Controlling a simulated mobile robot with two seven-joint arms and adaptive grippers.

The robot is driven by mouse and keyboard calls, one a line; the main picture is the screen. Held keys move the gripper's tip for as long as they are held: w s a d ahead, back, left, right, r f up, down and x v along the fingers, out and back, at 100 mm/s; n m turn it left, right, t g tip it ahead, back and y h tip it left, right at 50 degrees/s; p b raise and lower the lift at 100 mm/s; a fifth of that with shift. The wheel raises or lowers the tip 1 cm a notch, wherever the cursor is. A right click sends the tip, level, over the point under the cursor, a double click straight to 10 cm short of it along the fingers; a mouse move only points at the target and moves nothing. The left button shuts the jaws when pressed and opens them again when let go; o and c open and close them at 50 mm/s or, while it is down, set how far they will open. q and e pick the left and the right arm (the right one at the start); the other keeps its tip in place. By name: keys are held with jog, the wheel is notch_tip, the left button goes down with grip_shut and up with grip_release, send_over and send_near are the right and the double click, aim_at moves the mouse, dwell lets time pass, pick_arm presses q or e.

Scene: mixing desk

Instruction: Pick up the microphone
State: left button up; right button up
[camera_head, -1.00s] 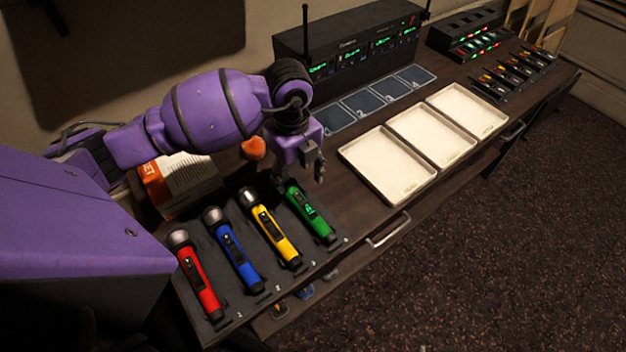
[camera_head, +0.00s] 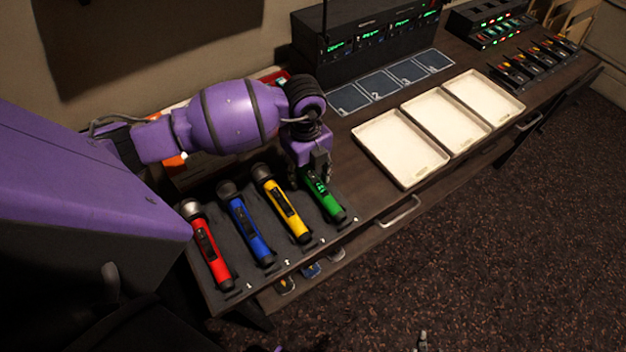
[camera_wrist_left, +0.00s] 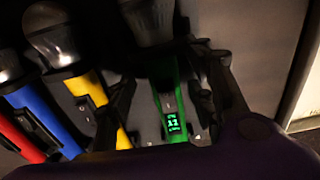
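Red (camera_head: 208,250), blue (camera_head: 248,232), yellow (camera_head: 286,212) and green (camera_head: 328,202) microphones lie side by side in a dark holder. My left gripper (camera_head: 322,178) points down over the head end of the green one. In the left wrist view the open fingers (camera_wrist_left: 165,100) stand on either side of the green microphone (camera_wrist_left: 170,108), whose small screen is lit. I cannot tell if they touch it. The yellow microphone (camera_wrist_left: 90,90) is close beside one finger. A small grey tip (camera_head: 422,342) at the bottom edge may be my right gripper.
Three white trays (camera_head: 402,150) stand right of the holder on the dark desk. Behind are numbered dark pads (camera_head: 385,88) and a black receiver (camera_head: 365,45) with green displays and an antenna. A charger rack (camera_head: 490,25) stands at the far right. A drawer handle (camera_head: 400,212) juts from the front.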

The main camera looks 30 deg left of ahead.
pick_arm(q)
grip_shut()
